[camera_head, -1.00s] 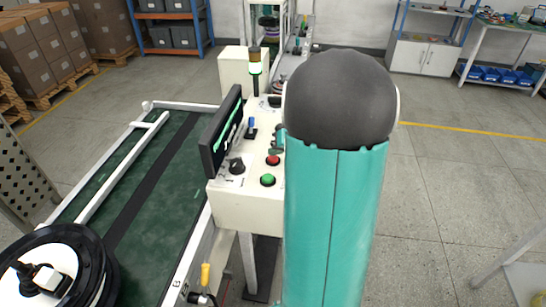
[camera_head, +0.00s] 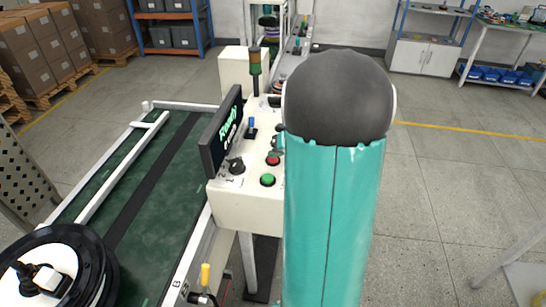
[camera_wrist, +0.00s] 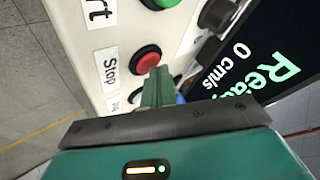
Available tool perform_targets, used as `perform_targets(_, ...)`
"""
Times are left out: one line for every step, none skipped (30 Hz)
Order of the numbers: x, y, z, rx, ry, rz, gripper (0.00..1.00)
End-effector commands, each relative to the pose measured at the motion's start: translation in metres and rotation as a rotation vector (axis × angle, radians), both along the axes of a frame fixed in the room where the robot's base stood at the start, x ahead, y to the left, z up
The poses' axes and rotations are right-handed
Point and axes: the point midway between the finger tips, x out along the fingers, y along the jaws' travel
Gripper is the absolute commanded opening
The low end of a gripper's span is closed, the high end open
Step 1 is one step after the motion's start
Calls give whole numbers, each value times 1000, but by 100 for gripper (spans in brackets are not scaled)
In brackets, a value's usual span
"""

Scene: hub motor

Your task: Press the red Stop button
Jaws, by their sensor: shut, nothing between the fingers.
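The red Stop button (camera_wrist: 145,60) is in the middle of the wrist view, on a white panel next to the "Stop" label (camera_wrist: 111,65). The closed fingers of my gripper (camera_wrist: 158,78) overlap its edge in that view; I cannot tell whether they touch it. In the head view the red button (camera_head: 272,159) sits on the control box (camera_head: 240,207), just left of my arm, which hides most of my gripper. The display (camera_wrist: 250,65) reads "Ready" and "0 cm/s".
A green button (camera_head: 267,181) and a black knob (camera_head: 236,166) are near the red one. A signal tower (camera_head: 255,68) stands behind the panel. A conveyor (camera_head: 120,215) lies to the left, with a black wheel-like part (camera_head: 92,262) at its near end. Open floor is at right.

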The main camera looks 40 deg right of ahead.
Motion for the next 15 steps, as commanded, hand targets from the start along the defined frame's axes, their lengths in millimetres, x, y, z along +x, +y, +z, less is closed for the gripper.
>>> perform_targets(0, 0, -1, 0, 1, 1, 0)
perform_targets(0, 0, -1, 0, 1, 1, 0)
perform_targets(0, 0, -1, 1, 2, 1, 0)
perform_targets(0, 0, -1, 1, 2, 1, 0)
perform_targets(0, 0, 0, 1, 2, 1, 0)
perform_targets(0, 0, 0, 0, 1, 1, 0)
perform_targets(0, 0, 1, 0, 1, 1, 0)
perform_targets(0, 0, 1, 0, 1, 1, 0)
perform_targets(0, 0, 3, 0, 1, 1, 0)
perform_targets(0, 0, 4, 0, 1, 1, 0)
perform_targets(0, 0, 6, 0, 1, 1, 0)
perform_targets(0, 1, 8, 0, 1, 1, 0)
perform_targets(0, 0, 10, -1, 0, 2, 0)
perform_targets(0, 0, 11, 0, 1, 1, 0)
perform_targets(0, 0, 13, 0, 0, 0, 0)
